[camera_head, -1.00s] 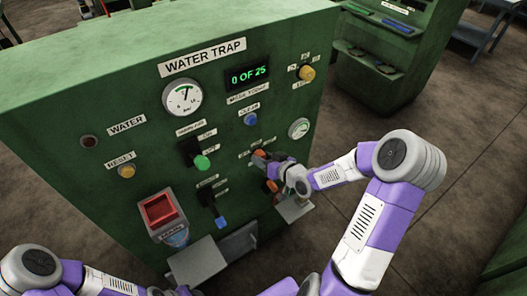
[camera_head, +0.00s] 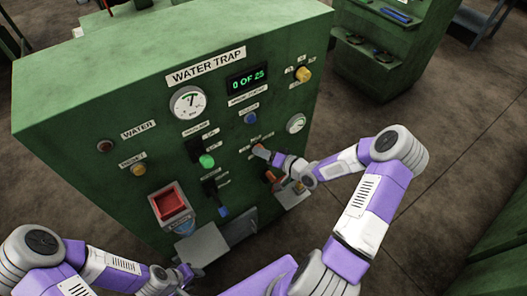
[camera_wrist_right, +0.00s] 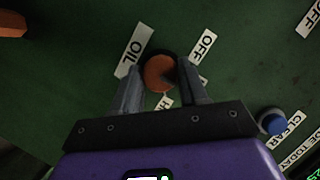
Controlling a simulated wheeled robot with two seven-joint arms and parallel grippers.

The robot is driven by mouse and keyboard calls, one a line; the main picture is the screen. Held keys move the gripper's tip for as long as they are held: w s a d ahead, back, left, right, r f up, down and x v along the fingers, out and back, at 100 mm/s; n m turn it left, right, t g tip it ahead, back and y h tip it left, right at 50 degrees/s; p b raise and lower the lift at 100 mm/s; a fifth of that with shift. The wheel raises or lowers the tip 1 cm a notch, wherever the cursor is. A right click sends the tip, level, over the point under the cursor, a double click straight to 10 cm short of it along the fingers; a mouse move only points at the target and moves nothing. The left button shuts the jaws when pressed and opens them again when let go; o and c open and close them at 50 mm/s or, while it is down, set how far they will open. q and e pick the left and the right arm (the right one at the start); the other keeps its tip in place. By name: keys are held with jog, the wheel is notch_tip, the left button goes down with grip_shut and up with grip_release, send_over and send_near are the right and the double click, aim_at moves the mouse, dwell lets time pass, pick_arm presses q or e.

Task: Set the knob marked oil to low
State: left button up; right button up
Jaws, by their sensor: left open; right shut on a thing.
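The oil knob (camera_wrist_right: 158,72) is a round orange knob with a dark notch on the green panel, next to a white OIL label (camera_wrist_right: 134,50). An OFF label (camera_wrist_right: 203,48) stands at its upper right. Another label below is mostly covered by my right gripper, so I cannot read it whole. My right gripper (camera_wrist_right: 163,82) has a finger on each side of the knob and is shut on it. In the head view this gripper (camera_head: 262,152) hides most of the knob. I cannot tell the knob's setting. My left gripper (camera_head: 184,276) is open and empty, low before the cabinet.
A blue CLEAR button (camera_wrist_right: 272,121) is near my right gripper.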

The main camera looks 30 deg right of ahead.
dwell(0.3)
jog(key=o, duration=1)
jog(key=shift+s, duration=0.1)
jog(key=v, duration=0.7)
jog(key=shift+s+d+p, duration=0.1)
jog(key=shift+s+p, duration=0.1)
jog(key=shift+p, duration=0.2)
